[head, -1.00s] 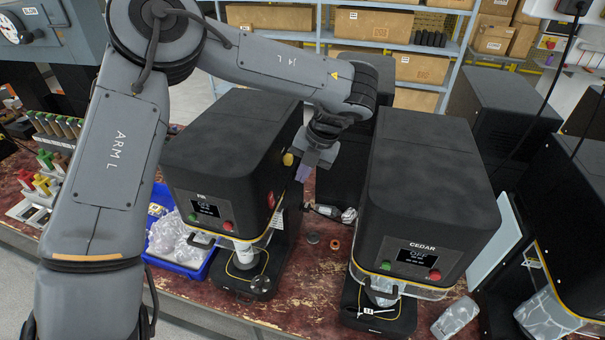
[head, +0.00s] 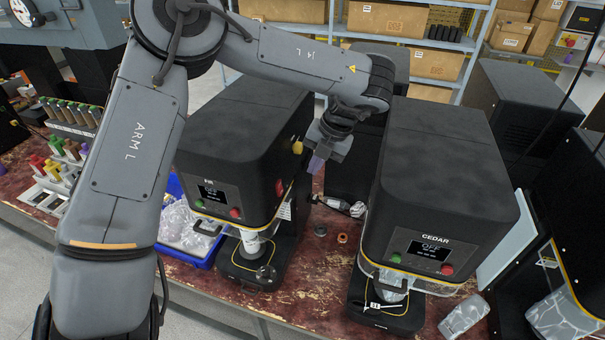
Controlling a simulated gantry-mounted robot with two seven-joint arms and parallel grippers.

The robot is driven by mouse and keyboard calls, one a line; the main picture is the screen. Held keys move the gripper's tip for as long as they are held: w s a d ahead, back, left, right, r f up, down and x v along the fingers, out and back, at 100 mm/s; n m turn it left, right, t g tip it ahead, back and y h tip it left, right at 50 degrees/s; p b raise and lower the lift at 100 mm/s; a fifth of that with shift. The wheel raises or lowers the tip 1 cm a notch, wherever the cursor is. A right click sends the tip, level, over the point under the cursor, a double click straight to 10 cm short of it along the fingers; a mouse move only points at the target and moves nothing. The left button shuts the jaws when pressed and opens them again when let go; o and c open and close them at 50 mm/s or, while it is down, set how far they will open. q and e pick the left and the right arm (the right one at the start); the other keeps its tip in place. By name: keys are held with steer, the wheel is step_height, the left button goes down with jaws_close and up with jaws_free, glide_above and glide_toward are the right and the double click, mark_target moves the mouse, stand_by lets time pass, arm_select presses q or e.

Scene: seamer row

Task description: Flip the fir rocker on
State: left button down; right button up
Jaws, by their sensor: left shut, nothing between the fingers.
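The fir machine (head: 232,140) is the black unit left of centre, with a small label that seems to read FIR. Its front has a small lit display (head: 213,192), a green button and a red button; the display text is too small to read. On its right side wall sit a yellow knob (head: 297,146) and, lower and nearer the front, a small red part (head: 280,188). I cannot tell for sure which is the rocker or how it is set. My left gripper (head: 316,164) is shut and empty, just right of that side wall, near the yellow knob. My right gripper is not in view.
The cedar machine (head: 448,165) stands close on the right, its display reading OFF, leaving a narrow gap for my left arm. A blue bin (head: 205,262) with clear bags is at left. A bottle-like item and small rings lie on the red bench (head: 310,275) between the machines.

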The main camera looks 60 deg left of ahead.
mark_target(280, 188)
arm_select(q)
steer(key=s+a+f+p, duration=0.2)
steer(key=s+a+f, duration=0.3)
steer(key=f, duration=0.4)
steer(key=shift+f+p, duration=0.2)
steer(key=shift+p, duration=0.2)
steer(key=shift+s, duration=0.1)
